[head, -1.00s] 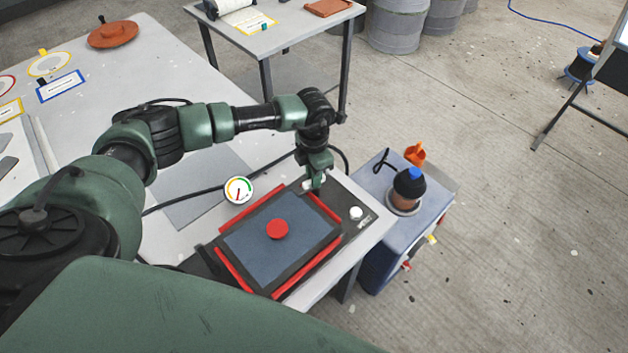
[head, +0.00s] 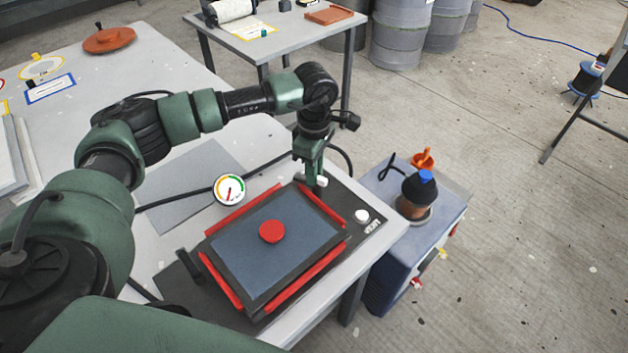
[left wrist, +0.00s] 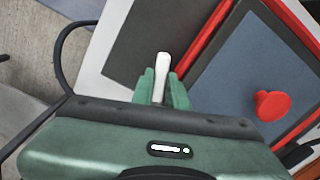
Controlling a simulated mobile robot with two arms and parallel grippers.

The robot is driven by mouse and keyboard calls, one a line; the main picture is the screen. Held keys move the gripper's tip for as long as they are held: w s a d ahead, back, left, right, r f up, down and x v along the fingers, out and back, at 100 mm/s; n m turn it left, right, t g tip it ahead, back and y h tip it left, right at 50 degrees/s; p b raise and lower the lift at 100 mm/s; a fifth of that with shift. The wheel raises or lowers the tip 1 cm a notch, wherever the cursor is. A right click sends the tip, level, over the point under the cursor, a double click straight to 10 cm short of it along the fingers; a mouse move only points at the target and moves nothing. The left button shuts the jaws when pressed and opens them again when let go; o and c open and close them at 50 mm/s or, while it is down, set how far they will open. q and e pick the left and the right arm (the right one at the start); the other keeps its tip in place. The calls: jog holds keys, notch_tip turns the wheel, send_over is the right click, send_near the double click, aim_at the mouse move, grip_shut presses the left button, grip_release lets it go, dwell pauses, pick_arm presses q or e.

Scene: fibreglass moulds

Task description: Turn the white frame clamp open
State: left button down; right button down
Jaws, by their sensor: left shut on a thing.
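The white frame clamp (left wrist: 162,72) is a slim white lever between the fingers of my left gripper (left wrist: 161,88) in the left wrist view, its rounded tip poking out beyond them. In the head view the left gripper (head: 308,178) points down at the far corner of the red-edged frame (head: 322,207). A bit of the white clamp (head: 321,181) shows there to the right of the fingers. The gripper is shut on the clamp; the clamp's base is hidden. My right gripper is not in view.
A red knob (head: 271,232) stands on the blue-grey panel inside the frame. A white button (head: 362,216) sits to the right. A dial gauge (head: 229,189) is left of the frame. A blue cabinet (head: 383,274) with a dark container stands beside the table.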

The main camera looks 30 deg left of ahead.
pick_arm(q)
jog(key=shift+w+m+b, duration=0.2)
jog(key=shift+m+b, duration=0.8)
jog(key=shift+m, duration=0.1)
jog(key=shift+r+m+b, duration=0.1)
jog(key=shift+m+b, duration=0.6)
jog(key=shift+m, duration=0.3)
jog(key=c, duration=1.4)
grip_release()
notch_tip(320, 180, up, 7)
jog(key=shift+f+b, duration=0.15)
jog(key=shift+b, duration=0.55)
jog(key=shift+r, duration=0.55)
